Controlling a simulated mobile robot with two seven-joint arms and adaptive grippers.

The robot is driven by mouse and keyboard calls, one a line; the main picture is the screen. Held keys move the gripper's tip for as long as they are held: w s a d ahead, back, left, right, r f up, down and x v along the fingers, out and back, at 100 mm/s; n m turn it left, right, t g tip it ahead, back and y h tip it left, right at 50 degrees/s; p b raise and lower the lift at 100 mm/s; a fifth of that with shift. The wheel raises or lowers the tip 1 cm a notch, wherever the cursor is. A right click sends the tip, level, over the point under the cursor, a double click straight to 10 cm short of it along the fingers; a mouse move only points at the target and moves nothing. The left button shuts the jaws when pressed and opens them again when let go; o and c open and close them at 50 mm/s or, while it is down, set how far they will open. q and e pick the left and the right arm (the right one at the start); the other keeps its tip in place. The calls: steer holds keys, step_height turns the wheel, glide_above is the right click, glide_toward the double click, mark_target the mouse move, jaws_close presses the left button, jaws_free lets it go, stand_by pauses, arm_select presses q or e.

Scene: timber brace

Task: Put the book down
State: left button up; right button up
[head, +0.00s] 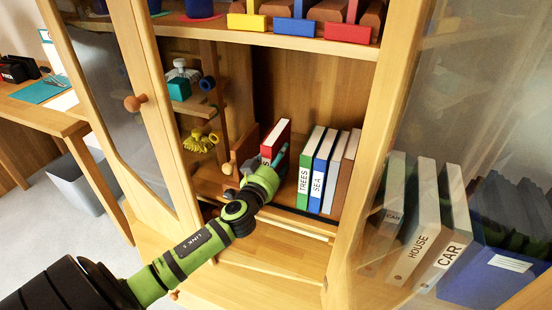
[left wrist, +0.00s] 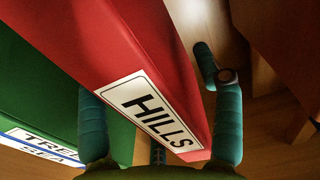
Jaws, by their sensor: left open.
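The red book (head: 275,139), labelled HILLS in the left wrist view (left wrist: 150,60), stands on the cabinet shelf, leaning slightly. My left gripper (head: 276,163) is at its spine. In the left wrist view the open fingers (left wrist: 152,85) lie on either side of the book, one between it and the green book, the other on its right with a gap showing. Whether the left finger touches it is unclear. The green TREES book (head: 307,165) and the blue SEA book (head: 323,170) stand to its right. My right gripper is not in view.
A white and a brown book (head: 346,172) continue the row. A wooden piece (head: 243,148) stands left of the red book. Open glass doors flank the opening, the left with a round knob (head: 134,102). Blocks (head: 297,27) fill the shelf above. A desk (head: 40,115) is far left.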

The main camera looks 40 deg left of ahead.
arm_select(q)
steer(key=v, duration=1.2)
steer(key=shift+r, duration=0.2)
